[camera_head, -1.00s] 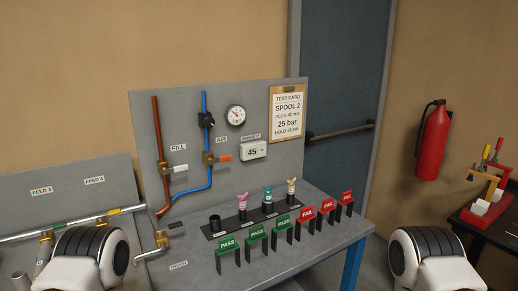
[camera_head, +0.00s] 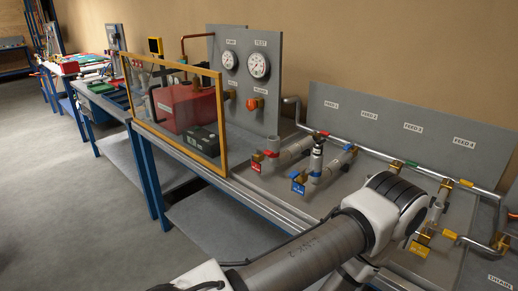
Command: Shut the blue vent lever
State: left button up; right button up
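Blue parts show on the pipe bench. A blue tag or lever (camera_head: 298,183) sits at the near end of one grey pipe branch, and a small blue handle or band (camera_head: 348,147) sits further back on the feed pipe. I cannot tell which is the vent lever, or its exact position. An arm of mine crosses the lower right in front of the bench, its rounded joint right of the blue tag. Neither gripper shows in the picture.
Red (camera_head: 257,162) and yellow (camera_head: 419,249) tags mark other pipe branches. A black-topped upright cylinder (camera_head: 317,157) stands by the blue tag. A yellow-framed clear guard (camera_head: 222,125) stands left, before a red tank (camera_head: 190,104) and gauge panel (camera_head: 245,85). The floor at left is clear.

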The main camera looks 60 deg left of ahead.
aim_at(302, 171)
jog(key=j+u, duration=0.1)
jog(key=u, duration=1.5)
